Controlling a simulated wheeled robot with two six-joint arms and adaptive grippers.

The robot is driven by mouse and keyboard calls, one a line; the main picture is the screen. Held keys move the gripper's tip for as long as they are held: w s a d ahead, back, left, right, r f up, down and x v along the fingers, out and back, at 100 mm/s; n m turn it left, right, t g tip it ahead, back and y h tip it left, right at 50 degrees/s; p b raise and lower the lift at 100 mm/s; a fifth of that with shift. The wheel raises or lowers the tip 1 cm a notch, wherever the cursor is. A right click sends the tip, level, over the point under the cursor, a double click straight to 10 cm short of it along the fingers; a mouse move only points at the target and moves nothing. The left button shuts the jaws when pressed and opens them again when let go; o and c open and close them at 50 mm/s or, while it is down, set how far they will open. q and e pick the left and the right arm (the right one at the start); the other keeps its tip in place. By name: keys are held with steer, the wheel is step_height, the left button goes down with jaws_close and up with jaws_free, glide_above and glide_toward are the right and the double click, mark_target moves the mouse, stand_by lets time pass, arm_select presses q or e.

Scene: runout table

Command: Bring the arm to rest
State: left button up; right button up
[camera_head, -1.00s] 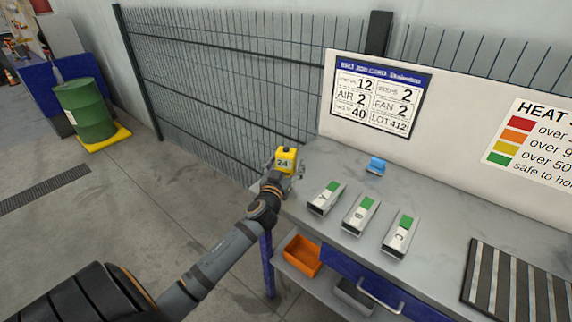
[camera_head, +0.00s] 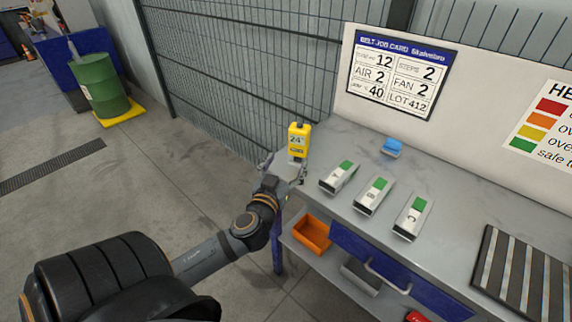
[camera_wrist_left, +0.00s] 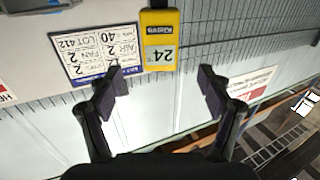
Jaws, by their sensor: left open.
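My left gripper (camera_head: 283,172) is at the left end of the table, in front of and below a yellow device (camera_head: 299,140) that reads 24. In the left wrist view, the two fingers of my left gripper (camera_wrist_left: 160,82) are spread wide with nothing between them. The yellow device (camera_wrist_left: 160,52) shows beyond the fingertips there, apart from them, in an upside-down view. The foot of the device is partly hidden by the gripper in the head view. My right gripper is not in view.
The grey table (camera_head: 345,140) holds several things: a blue block (camera_head: 391,147), three white-and-green units (camera_head: 339,177) and a striped mat (camera_head: 520,275). An orange bin (camera_head: 312,234) sits on the shelf below. A mesh fence (camera_head: 235,70) stands behind.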

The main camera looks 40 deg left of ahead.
arm_select(q)
steer(key=shift+f, duration=0.1)
steer(key=s+d+f+m+g+h, duration=0.2)
steer(key=s+d+f+g, duration=0.3)
steer(key=s+f+g, duration=0.35)
steer(key=s+d+f+m+g+h, duration=0.3)
steer(key=s+d+f+g, duration=0.15)
steer(key=s+f, duration=0.55)
steer(key=s+a+f+g+p, duration=0.1)
steer(key=a+f+p, duration=0.1)
steer(key=f, duration=1)
steer(key=s+a+f+g+p, duration=0.1)
steer(key=f+p, duration=0.1)
steer(key=f, duration=1)
steer(key=s+f+p, duration=0.1)
steer(key=s+f, duration=0.5)
steer(key=s, duration=0.2)
steer(key=s+a+f+n+p, duration=0.1)
steer(key=s+f, duration=0.5)
steer(key=s, duration=0.3)
steer(key=shift+s+f+g, duration=0.25)
steer(key=shift+s+g, duration=0.05)
steer(key=shift+g, duration=0.1)
